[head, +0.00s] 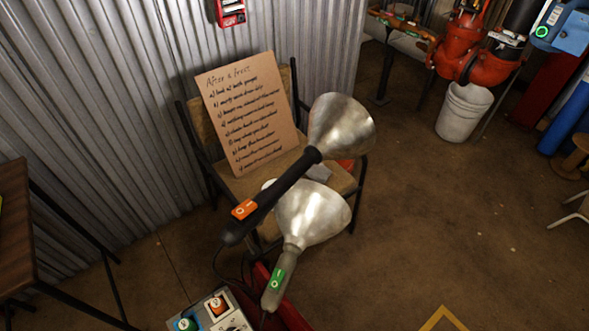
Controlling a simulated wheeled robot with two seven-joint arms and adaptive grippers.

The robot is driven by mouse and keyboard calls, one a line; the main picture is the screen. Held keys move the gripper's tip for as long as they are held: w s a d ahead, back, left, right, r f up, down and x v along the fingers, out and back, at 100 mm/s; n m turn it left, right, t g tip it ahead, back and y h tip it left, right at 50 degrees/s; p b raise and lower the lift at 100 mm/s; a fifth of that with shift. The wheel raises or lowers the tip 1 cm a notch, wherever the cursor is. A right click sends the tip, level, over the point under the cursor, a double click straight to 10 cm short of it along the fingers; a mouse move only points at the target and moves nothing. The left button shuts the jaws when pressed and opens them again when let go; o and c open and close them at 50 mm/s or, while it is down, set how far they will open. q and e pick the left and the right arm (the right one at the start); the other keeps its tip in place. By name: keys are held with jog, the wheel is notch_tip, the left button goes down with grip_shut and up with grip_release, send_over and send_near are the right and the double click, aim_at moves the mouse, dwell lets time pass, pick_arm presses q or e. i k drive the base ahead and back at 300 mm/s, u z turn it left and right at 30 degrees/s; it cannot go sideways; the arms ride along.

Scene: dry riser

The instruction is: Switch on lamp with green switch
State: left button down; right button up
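A lamp with a metal shade (312,214) and a grey handle lies lowest of two lamps, in front of a chair. Its green switch (278,279) is on the handle and carries small white marks. I cannot tell from the shade whether it is lit. A second lamp with a metal shade (341,126) and a black handle has an orange switch (244,209). It sits just above the first lamp in the picture, partly in front of the chair. Neither of my grippers is in view.
A chair (340,178) holds a handwritten cardboard sign (250,115). A control box (205,312) with green and orange knobs is at the bottom edge, beside a red object (290,314). A table (14,225) stands left. A white bucket (462,111) is under red pipework. The floor at right is mostly clear.

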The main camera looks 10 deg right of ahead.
aim_at(279, 274)
jog(key=z, duration=0.55)
jog(key=k, duration=1.35)
jog(key=u, duration=0.05)
jog(key=i, duration=0.85)
jog(key=u, duration=0.35)
